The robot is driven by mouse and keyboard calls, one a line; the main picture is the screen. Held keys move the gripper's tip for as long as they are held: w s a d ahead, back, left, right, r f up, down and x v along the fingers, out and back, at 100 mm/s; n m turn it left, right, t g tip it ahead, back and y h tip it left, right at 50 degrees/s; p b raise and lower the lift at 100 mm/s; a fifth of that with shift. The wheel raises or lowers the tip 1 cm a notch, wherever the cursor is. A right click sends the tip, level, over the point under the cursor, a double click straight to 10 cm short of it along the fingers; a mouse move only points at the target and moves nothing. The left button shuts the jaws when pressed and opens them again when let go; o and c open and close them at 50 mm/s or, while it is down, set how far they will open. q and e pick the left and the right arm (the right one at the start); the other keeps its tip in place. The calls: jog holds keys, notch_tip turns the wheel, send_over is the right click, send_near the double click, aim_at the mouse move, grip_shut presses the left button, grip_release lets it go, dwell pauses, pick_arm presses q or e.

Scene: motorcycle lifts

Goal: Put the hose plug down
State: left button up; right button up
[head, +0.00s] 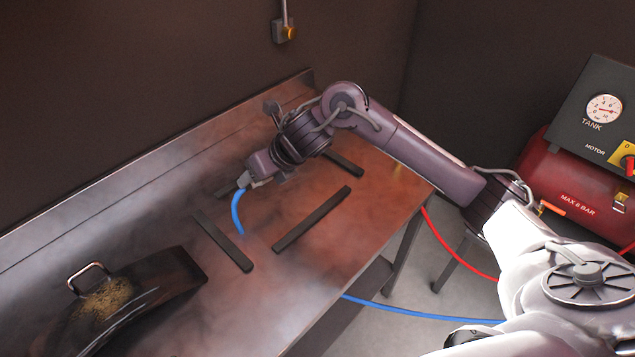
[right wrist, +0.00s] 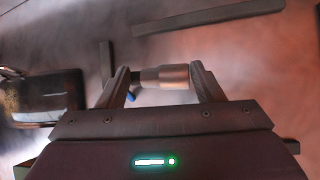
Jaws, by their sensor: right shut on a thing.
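My right gripper (head: 249,181) reaches over the metal bench at the back left. In the right wrist view its two fingers (right wrist: 165,80) are shut on the hose plug (right wrist: 166,76), a short silvery cylinder lying across between them. A blue hose (head: 237,211) hangs from the gripper and curves down to the bench; a bit of blue (right wrist: 131,96) also shows beside the plug in the wrist view. In the head view the plug is mostly hidden by the fingers. I cannot tell whether it touches the bench. My left gripper is not in view.
Several dark bars lie on the bench (head: 290,270), including a near one (head: 312,219) and a left one (head: 222,241). A red compressor (head: 575,185) and a red hose (head: 450,250) are at the right.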

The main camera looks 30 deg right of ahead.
jog(key=w+d+r+n+b, duration=0.1)
jog(key=w+d+r+b, duration=0.2)
jog(key=d+r+b, duration=0.8)
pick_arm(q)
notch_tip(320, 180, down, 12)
pick_arm(e)
jog(key=d+f, duration=0.1)
jog(key=f, duration=0.3)
jog(key=d+f+b, duration=0.1)
jog(key=d+f, duration=0.1)
jog(key=f, duration=0.2)
jog(key=d+f+b, duration=0.1)
jog(key=f, duration=0.3)
jog(key=shift+s+d+f, duration=0.2)
jog(key=shift+s+d, duration=0.05)
jog(key=shift+d, duration=0.1)
jog(key=shift+f, duration=2.2)
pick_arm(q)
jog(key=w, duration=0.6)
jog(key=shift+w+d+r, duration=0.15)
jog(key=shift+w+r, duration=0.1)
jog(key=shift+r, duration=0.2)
